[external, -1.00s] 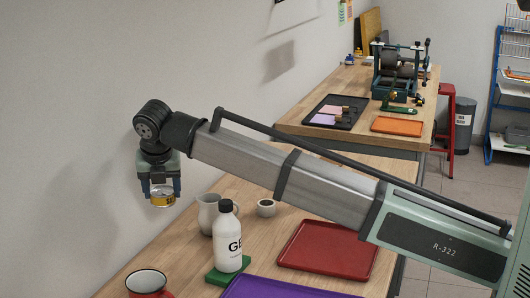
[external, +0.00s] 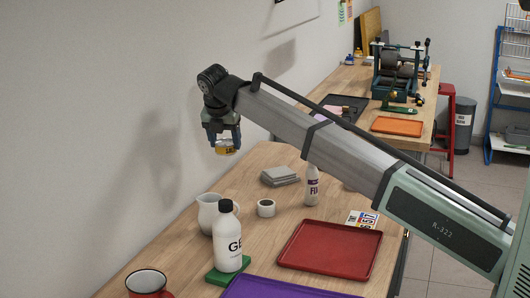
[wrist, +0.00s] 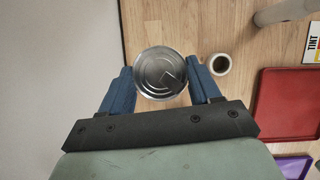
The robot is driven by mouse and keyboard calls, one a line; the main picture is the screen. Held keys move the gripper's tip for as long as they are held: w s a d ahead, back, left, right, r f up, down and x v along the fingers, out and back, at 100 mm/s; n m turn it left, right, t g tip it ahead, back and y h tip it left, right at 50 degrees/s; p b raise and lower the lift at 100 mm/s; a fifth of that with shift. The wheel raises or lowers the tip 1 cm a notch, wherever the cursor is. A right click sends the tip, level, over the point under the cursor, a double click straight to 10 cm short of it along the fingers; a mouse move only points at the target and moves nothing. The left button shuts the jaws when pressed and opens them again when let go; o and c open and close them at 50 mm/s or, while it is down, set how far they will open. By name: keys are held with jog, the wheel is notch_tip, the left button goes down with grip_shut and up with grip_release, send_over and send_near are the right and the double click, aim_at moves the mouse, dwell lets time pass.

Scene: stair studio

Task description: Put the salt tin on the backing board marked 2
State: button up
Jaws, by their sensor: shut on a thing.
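The salt tin (external: 227,150) is a short round metal tin with a yellow label. My gripper (external: 222,137) is shut on it and holds it in the air, high above the back left part of the bench. In the wrist view the tin's bare silver lid (wrist: 161,73) shows between the two blue fingers, with wood beneath. A stack of flat grey pieces (external: 280,176) lies on the bench, to the right of and below the tin in the external view. I cannot read a 2 on any board, so I cannot tell which thing is the backing board.
A printed card (external: 362,219), red tray (external: 330,250), purple tray (external: 280,290) and red mug (external: 147,283) lie nearer. The wall borders the left.

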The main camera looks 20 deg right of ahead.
jog(key=w+d+m+g, duration=0.15)
jog(key=w+d, duration=0.25)
jog(key=d, duration=1)
jog(key=w+d+m+h, duration=0.15)
jog(key=w+d, duration=0.35)
jog(key=d, duration=0.8)
jog(key=w+d+m, duration=0.3)
jog(key=w+d, duration=0.1)
jog(key=d, duration=1)
jog(key=shift+w+d+f, duration=0.1)
jog(key=shift+d+f, duration=0.1)
jog(key=shift+f, duration=3.6)
jog(key=shift+d+f, duration=0.15)
jog(key=shift+f, duration=3.6)
jog(key=shift+f+g, duration=0.15)
jog(key=shift+g, duration=0.1)
jog(key=o, duration=1.1)
jog(key=v, duration=1.2)
jog(key=shift+d, duration=0.1)
